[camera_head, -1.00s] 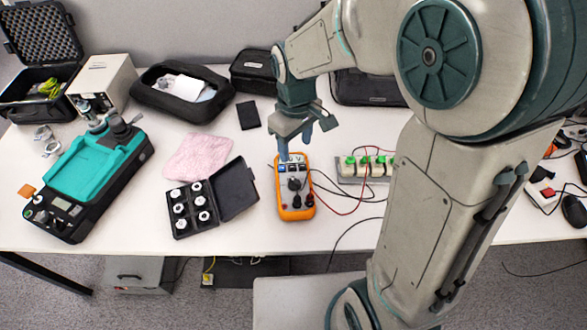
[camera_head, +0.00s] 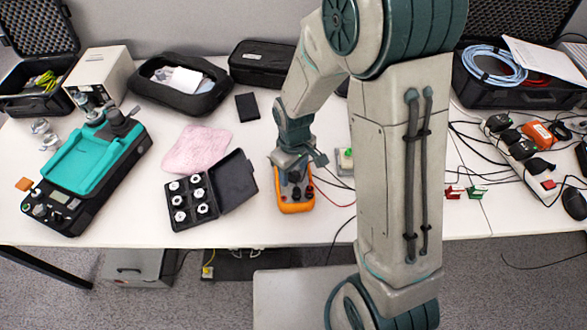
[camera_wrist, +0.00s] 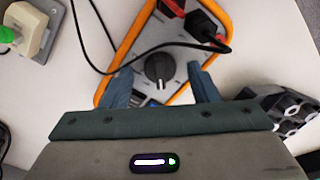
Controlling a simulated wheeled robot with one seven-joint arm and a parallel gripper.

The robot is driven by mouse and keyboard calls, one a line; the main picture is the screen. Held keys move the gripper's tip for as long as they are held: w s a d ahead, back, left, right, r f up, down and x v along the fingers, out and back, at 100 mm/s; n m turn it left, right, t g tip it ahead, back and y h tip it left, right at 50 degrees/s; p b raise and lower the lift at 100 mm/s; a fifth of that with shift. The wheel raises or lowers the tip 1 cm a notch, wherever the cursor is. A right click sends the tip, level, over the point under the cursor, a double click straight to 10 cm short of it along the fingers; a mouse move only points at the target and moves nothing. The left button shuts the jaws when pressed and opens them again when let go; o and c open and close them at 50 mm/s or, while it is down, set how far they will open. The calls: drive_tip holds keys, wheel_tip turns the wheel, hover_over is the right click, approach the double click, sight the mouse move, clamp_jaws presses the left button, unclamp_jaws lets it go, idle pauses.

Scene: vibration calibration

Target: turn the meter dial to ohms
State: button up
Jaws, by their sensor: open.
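The orange meter (camera_head: 295,205) lies on the white table in the head view, its upper part hidden by my gripper. In the wrist view the meter (camera_wrist: 131,38) shows its orange rim, grey face and black round dial (camera_wrist: 159,68). A pale line marks the dial's pointer; the printed settings are too small to read. My gripper (camera_wrist: 163,88) is open, with one blue finger on each side below the dial in the wrist view, apart from it. In the head view my gripper (camera_head: 290,172) is low over the meter's upper part.
Black and red leads with plugs (camera_wrist: 205,25) run from the meter. The open black case of white-topped weights (camera_head: 190,203) stands close left of it. A block with a green-topped terminal (camera_head: 345,160) is to the right, partly behind my arm. A pink cloth (camera_head: 196,150) lies behind left.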

drive_tip(key=shift+c, duration=0.2)
drive_tip(key=c, duration=0.9)
drive_tip(key=shift+c, duration=0.2)
drive_tip(key=shift+m, duration=0.4)
drive_tip(key=m+b, duration=0.1)
drive_tip(key=m, duration=0.1)
drive_tip(key=shift+m, duration=0.4)
drive_tip(key=m, duration=0.4)
drive_tip(key=shift+b, duration=0.4)
drive_tip(key=o, duration=1)
